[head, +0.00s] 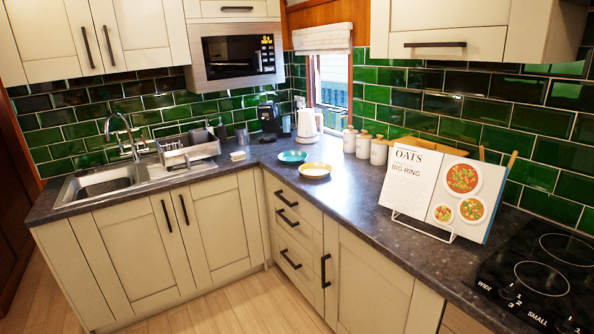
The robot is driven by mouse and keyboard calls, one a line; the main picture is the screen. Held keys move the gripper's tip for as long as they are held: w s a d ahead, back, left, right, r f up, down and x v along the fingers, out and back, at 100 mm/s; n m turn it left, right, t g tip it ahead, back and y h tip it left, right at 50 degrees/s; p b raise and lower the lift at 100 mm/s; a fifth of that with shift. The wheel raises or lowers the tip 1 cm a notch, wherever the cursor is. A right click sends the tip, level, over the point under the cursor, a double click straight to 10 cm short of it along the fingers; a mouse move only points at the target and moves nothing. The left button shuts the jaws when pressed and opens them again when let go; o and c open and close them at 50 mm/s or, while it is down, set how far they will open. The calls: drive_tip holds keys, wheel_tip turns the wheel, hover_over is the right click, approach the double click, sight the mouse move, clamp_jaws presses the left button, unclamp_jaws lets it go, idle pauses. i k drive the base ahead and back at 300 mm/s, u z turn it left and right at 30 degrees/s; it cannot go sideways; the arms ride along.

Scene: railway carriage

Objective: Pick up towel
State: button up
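I cannot make out a towel in the head view. A small pale yellowish item (238,156) lies on the dark worktop to the right of the dish rack, too small to identify. My gripper does not show in this view.
An L-shaped worktop (345,192) holds a sink (100,183), a dish rack (190,152), a teal plate (293,156), a yellow-rimmed plate (315,171), a white kettle (309,124), canisters (379,151), a cookbook (434,188) on a stand and a hob (540,275). Wooden floor (235,308) is clear.

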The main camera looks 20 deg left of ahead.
sight(236, 157)
drive_tip(key=u, duration=0.3)
drive_tip(key=i, duration=0.95)
drive_tip(key=u, duration=0.75)
drive_tip(key=i, duration=1.3)
drive_tip(key=u, duration=0.35)
drive_tip(key=i, duration=1.25)
drive_tip(key=z, duration=0.6)
drive_tip(key=i, duration=1.65)
drive_tip(key=z, duration=0.5)
